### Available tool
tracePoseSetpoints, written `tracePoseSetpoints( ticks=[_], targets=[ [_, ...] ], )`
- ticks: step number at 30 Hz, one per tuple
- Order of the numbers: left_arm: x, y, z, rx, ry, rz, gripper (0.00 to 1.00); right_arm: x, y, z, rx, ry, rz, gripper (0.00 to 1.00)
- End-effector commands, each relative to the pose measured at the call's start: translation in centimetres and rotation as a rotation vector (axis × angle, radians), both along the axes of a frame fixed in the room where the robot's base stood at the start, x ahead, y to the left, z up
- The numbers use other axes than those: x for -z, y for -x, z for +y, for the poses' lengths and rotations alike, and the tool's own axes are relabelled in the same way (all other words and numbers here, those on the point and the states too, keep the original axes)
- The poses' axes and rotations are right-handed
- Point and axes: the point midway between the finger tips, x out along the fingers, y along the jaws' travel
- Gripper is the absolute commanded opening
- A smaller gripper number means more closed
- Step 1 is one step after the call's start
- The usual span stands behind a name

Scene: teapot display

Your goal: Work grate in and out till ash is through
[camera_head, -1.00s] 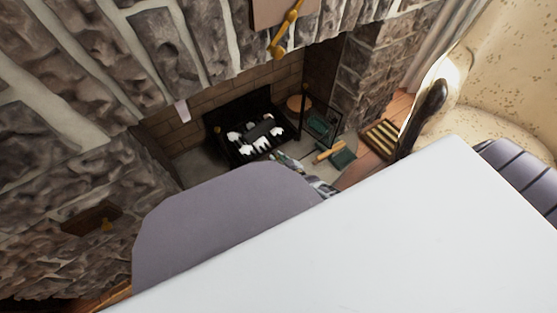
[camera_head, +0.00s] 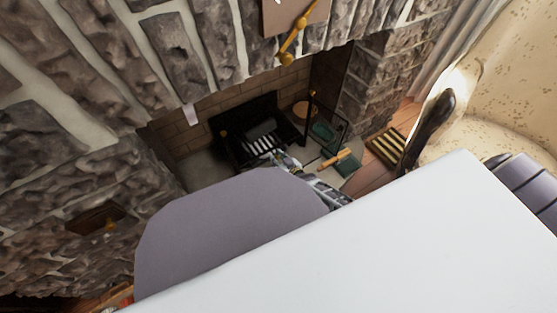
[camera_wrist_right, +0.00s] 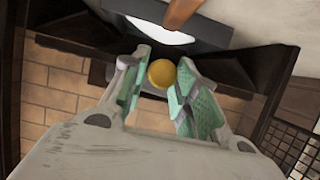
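The black fire grate (camera_head: 232,146) stands in the brick-lined fireplace. A dark grey log-like cylinder (camera_head: 262,129) lies in it, with pale stripes (camera_head: 260,146) in front; I cannot tell whether these are bars or ash. My right gripper (camera_head: 278,157) reaches the front of the grate, its tips small in the head view. The knob's stem is hidden. My left gripper is out of view.
A wooden-handled green tool (camera_head: 340,159) lies on the hearth. A slatted wooden piece (camera_head: 387,147) and a patterned armchair (camera_head: 500,105) are further right. Stone walls (camera_head: 70,150) close in on the left.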

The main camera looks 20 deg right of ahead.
Motion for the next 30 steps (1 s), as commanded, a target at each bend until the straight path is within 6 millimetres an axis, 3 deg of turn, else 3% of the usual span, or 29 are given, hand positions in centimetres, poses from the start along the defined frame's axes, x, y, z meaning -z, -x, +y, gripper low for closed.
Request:
tracePoseSetpoints(
  ticks=[3, 20, 30],
  targets=[
    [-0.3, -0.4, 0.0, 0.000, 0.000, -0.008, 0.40, 0.0, 0.1, 0.0, 0.000, 0.000, 0.001, 0.47],
    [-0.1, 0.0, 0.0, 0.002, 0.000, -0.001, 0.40, 0.0, 0.7, 0.0, -0.002, 0.000, 0.003, 0.47],
    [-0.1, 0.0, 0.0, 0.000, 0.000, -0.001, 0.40, -0.7, 2.6, -0.2, -0.002, 0.001, 0.004, 0.47]
  ],
)
